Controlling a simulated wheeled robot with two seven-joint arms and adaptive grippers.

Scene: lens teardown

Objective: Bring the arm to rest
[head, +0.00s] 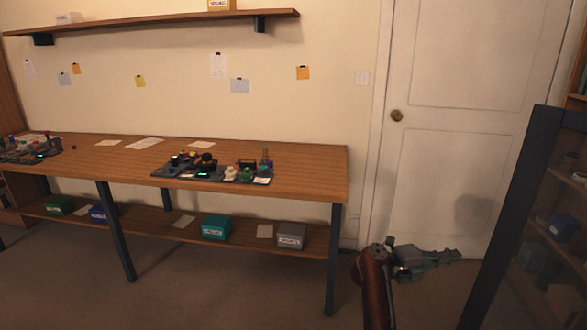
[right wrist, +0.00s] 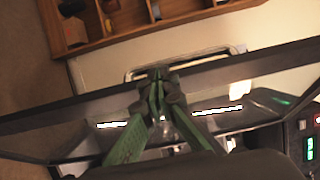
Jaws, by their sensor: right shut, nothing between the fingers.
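My right gripper (head: 445,256) is at the lower right of the head view, in front of the closed white door and well clear of the workbench (head: 250,156). Its arm rises from the bottom edge of the picture. In the right wrist view the two green fingers of the gripper (right wrist: 158,80) meet at their tips, shut with nothing between them. My left gripper is not in view.
A mat (head: 168,170) with several small parts lies on the bench. Boxes, including a teal one (head: 216,228), stand on its lower shelf. A dark upright post (head: 512,220) and a shelf unit stand close on the right. The floor before the bench is clear.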

